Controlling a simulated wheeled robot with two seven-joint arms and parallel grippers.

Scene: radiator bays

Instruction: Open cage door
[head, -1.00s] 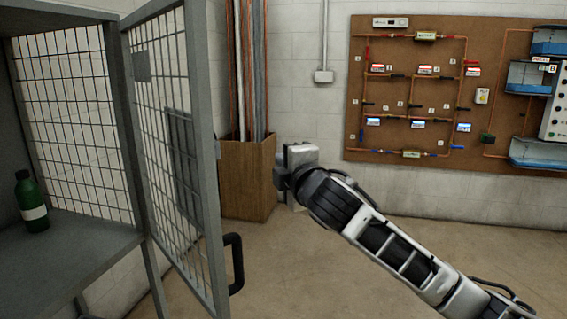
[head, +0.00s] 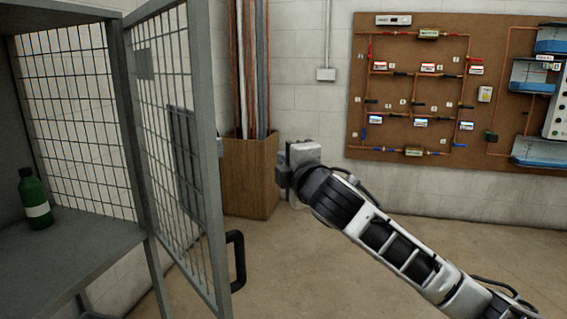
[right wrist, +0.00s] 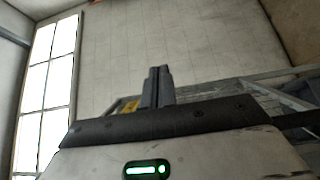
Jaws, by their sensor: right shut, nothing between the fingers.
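The cage door (head: 172,130) is a grey frame with wire mesh in the head view. It stands swung open to the right of the cage (head: 78,243), whose inside shows. A black handle (head: 238,262) sits on the door's free edge, low down. My right gripper (head: 284,172) is to the right of the door and above the handle, apart from both. In the right wrist view its fingers (right wrist: 158,85) are together with nothing between them. My left gripper is not in view.
A green bottle (head: 34,199) with a white label stands on the cage shelf. A wooden bin (head: 250,178) with long pipes stands behind the door. A brown board (head: 420,150) with piping hangs on the back wall. The floor at the right is clear.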

